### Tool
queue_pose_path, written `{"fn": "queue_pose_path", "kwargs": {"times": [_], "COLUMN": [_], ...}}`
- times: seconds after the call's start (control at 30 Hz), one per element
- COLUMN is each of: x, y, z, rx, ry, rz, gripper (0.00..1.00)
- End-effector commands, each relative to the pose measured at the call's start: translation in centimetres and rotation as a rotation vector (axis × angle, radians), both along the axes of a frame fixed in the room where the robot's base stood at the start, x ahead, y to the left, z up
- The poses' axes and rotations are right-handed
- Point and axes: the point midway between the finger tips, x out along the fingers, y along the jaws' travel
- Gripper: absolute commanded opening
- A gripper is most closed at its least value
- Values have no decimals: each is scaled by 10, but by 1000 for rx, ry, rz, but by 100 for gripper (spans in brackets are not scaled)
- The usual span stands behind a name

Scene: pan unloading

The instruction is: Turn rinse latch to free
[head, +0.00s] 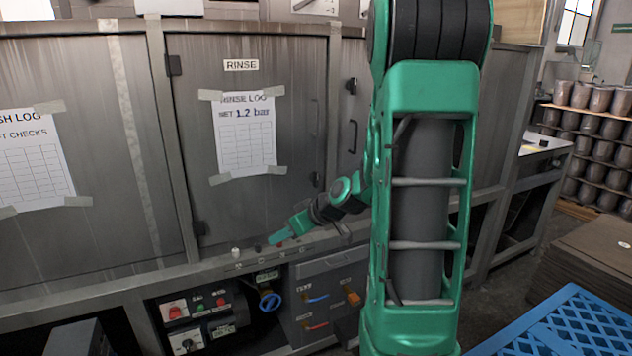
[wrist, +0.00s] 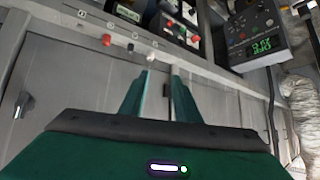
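The door labelled RINSE (head: 240,66) is a grey metal panel in the middle of the head view, and it looks shut. A small dark latch (head: 316,180) shows at its lower right edge. A dark latch with a grey plate (wrist: 22,103) is at the left of the wrist view and seems to be the same one; its exact angle is unclear. My green gripper (head: 276,238) is low in front of the door, left of and below the latch. In the wrist view my gripper (wrist: 162,74) has its two fingers apart with nothing between them.
A ledge with a white knob (head: 236,252) and a red knob (head: 280,243) runs below the door, close to my fingers. Below it are a blue valve wheel (head: 269,300) and control boxes. A blue crate (head: 560,325) is at the lower right.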

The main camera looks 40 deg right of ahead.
Motion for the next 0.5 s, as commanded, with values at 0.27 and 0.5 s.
{"fn": "queue_pose_path", "kwargs": {"times": [0.27,0.5], "x": [59,56], "y": [-82,-183], "z": [25,43], "rx": [-21,-79], "ry": [-405,-654], "rz": [-117,-360], "gripper": [30,30]}}
